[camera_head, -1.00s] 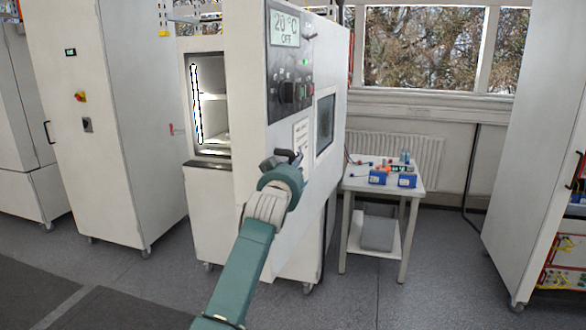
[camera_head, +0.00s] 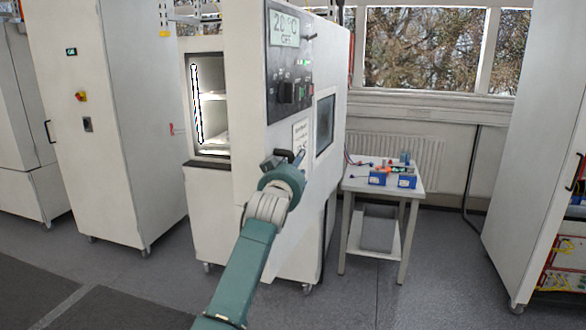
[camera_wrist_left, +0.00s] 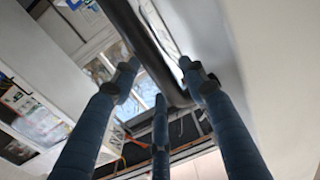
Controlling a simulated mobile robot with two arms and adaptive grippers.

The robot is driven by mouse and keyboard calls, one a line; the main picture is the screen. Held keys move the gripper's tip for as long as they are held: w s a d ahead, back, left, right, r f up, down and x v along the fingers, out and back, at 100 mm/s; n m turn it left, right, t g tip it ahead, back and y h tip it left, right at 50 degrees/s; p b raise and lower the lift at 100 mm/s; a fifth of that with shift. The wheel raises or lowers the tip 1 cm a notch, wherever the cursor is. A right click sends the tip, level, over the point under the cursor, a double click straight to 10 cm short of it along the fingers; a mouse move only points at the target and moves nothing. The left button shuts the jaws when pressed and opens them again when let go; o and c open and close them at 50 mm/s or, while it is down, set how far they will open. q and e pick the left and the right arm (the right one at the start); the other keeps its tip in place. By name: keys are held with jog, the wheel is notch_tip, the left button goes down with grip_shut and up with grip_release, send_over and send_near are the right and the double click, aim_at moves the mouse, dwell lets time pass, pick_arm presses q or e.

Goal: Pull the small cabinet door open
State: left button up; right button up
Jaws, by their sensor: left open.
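The small cabinet door (camera_head: 250,100) is white, with a dark control panel (camera_head: 290,70) on its front. My left gripper (camera_head: 287,158) is at the dark handle low on the door, and my arm hides part of the door below. In the left wrist view a dark handle bar (camera_wrist_left: 145,45) runs between the blue fingers of my left gripper (camera_wrist_left: 158,88). The fingers are spread; I cannot tell whether they touch the bar. My right gripper is not in view.
A small white table (camera_head: 383,184) with blue boxes (camera_head: 377,178) stands to the right of the cabinet. A tall white cabinet (camera_head: 120,120) stands close on the left, another (camera_head: 530,130) at the far right. Bare floor (camera_head: 440,270) lies at the right front.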

pick_arm(q)
jog(key=s+a, duration=0.2)
jog(key=s, duration=0.9)
jog(key=shift+s, duration=0.35)
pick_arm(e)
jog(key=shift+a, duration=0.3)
